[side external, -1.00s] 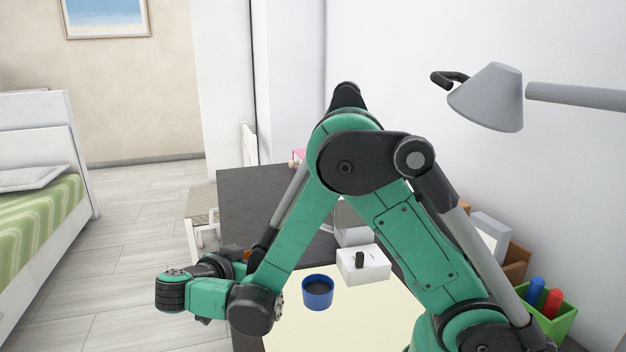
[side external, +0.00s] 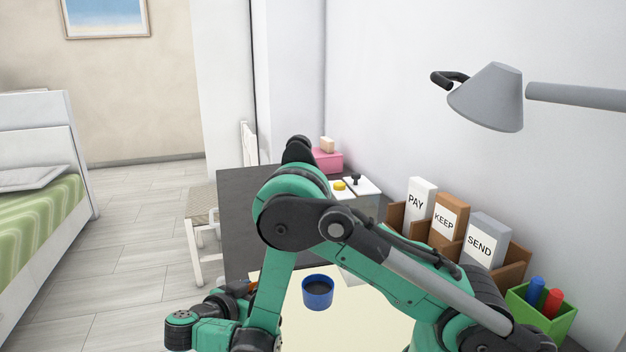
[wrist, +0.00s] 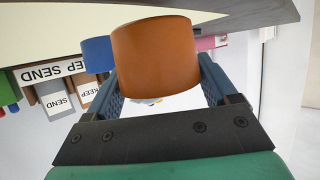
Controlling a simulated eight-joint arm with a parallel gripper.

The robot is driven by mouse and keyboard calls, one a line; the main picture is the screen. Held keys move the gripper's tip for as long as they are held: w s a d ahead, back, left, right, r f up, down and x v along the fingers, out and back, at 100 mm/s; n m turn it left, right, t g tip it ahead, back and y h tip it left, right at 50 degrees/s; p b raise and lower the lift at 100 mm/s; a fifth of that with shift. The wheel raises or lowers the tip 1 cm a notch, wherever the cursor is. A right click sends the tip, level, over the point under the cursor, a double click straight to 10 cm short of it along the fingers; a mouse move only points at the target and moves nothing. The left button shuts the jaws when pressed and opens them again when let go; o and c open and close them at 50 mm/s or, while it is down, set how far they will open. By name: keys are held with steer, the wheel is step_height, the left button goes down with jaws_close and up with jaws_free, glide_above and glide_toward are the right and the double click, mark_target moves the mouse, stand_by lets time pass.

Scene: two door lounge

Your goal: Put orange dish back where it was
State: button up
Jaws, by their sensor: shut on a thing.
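The orange dish (wrist: 155,58) is held between the two fingers of my gripper (wrist: 162,85) in the wrist view, filling the middle of the picture. My gripper is shut on it. In the side external view my wrist is at the lower left, beside the near left part of the dark table (side external: 240,215). Only a small orange patch (side external: 252,284) shows there behind my arm, and the fingers are hidden. I cannot tell whether the dish touches the table.
A blue dish (side external: 317,292) stands on the cream mat (side external: 350,325), right of my forearm. A brown organiser (side external: 515,262) with labelled cards and a green pen box (side external: 545,315) line the wall. A pink box (side external: 327,161) and yellow item (side external: 340,186) stand farther back. A lamp (side external: 488,97) hangs above right.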

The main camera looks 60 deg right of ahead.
steer(key=o, duration=1.2)
steer(key=shift+o, duration=0.2)
steer(key=shift+a, duration=0.1)
steer(key=v, duration=0.5)
steer(key=shift+r, duration=0.1)
steer(key=shift+w+r+n+y, duration=0.2)
steer(key=shift+r+n+y, duration=0.1)
steer(key=shift+r+n, duration=0.1)
steer(key=s+r+n+t+y, duration=0.5)
steer(key=r+n+y, duration=0.3)
steer(key=n+y, duration=0.4)
steer(key=n+t, duration=0.1)
steer(key=n, duration=0.3)
steer(key=shift+a+n+t+y, duration=0.4)
